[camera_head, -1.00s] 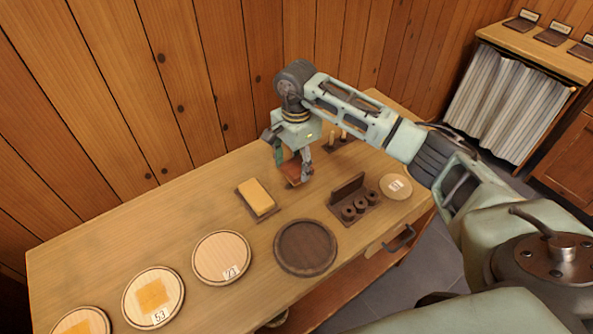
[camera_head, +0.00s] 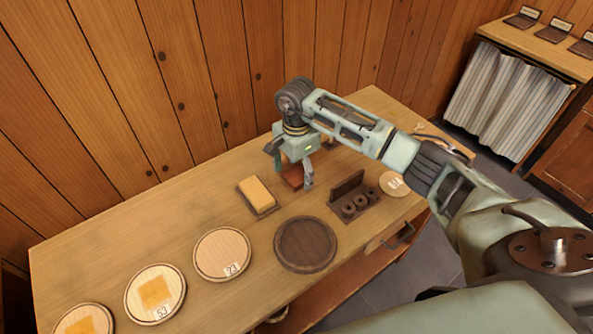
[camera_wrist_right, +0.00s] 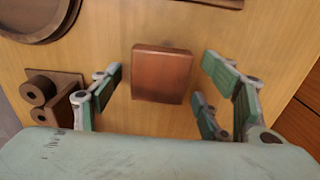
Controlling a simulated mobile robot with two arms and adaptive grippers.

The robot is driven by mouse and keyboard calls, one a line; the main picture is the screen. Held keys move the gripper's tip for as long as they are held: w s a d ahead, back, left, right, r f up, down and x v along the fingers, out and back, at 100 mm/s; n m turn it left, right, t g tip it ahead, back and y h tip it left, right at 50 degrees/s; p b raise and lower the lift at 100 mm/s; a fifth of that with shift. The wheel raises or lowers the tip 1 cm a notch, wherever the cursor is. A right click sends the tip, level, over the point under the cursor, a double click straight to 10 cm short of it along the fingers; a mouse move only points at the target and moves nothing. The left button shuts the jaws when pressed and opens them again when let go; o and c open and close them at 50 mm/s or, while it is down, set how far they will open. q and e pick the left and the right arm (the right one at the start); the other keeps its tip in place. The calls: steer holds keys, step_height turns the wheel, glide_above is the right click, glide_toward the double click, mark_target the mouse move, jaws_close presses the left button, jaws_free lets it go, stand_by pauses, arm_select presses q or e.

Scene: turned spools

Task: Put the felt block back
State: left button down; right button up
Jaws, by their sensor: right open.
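A reddish-brown block (camera_head: 292,178), which seems to be the felt block, lies on the wooden table under my right gripper (camera_head: 293,174). In the right wrist view the block (camera_wrist_right: 162,75) sits between the open fingers of the right gripper (camera_wrist_right: 165,92), with gaps on both sides. The fingers do not touch it there. A yellow block (camera_head: 256,193) rests on a dark tray (camera_head: 265,213) to the left of the gripper. My left gripper is out of view.
A dark round board (camera_head: 305,245) and pale round boards (camera_head: 222,254) lie along the front. A dark rack with spools (camera_head: 345,212) and a small pale disc (camera_head: 394,183) are right of the gripper. The plank wall stands behind; the table's back left is clear.

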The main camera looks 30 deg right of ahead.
mark_target(297, 174)
steer(key=shift+r, duration=0.15)
step_height(297, 174, up, 12)
steer(key=b, duration=0.2)
steer(key=shift+r, duration=0.1)
stand_by(0.6)
